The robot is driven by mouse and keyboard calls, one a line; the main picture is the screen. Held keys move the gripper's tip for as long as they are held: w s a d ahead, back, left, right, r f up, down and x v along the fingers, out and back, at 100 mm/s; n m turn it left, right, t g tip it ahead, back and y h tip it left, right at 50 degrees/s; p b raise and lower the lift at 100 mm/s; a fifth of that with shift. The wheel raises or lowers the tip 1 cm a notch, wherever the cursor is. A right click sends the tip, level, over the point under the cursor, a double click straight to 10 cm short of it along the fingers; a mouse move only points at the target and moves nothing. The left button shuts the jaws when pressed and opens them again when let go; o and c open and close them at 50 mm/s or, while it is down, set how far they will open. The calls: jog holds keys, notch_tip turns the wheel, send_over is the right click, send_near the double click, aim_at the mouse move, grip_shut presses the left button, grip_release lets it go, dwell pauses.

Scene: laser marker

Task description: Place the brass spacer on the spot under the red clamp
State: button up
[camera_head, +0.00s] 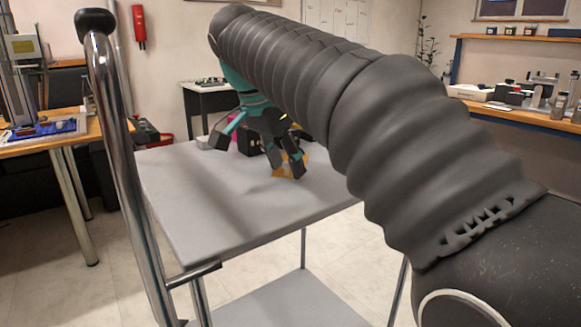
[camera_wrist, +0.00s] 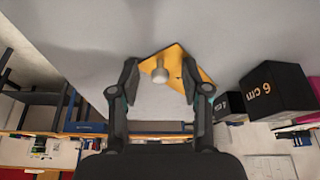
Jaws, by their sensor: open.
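A flat orange-gold piece with a pale round knob, which looks like the brass spacer (camera_wrist: 199,72), lies on the grey cart top. Part of it shows orange in the head view (camera_head: 280,172) behind my fingers. My gripper (camera_head: 257,155) is open above the cart. In the wrist view my fingers (camera_wrist: 160,70) stand apart, one on each side of the knob, with space between; I cannot tell whether they touch the piece. I cannot make out a red clamp or the spot under it in either view.
Black blocks marked 6 cm (camera_wrist: 276,88) and 4 cm (camera_wrist: 229,106) and a pink block (camera_wrist: 306,117) stand close to my gripper. The near part of the grey cart top (camera_head: 215,220) is clear. A wooden bench (camera_head: 40,144) with a machine and blue mat is at left.

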grip_shut()
jog(key=shift+r, duration=0.1)
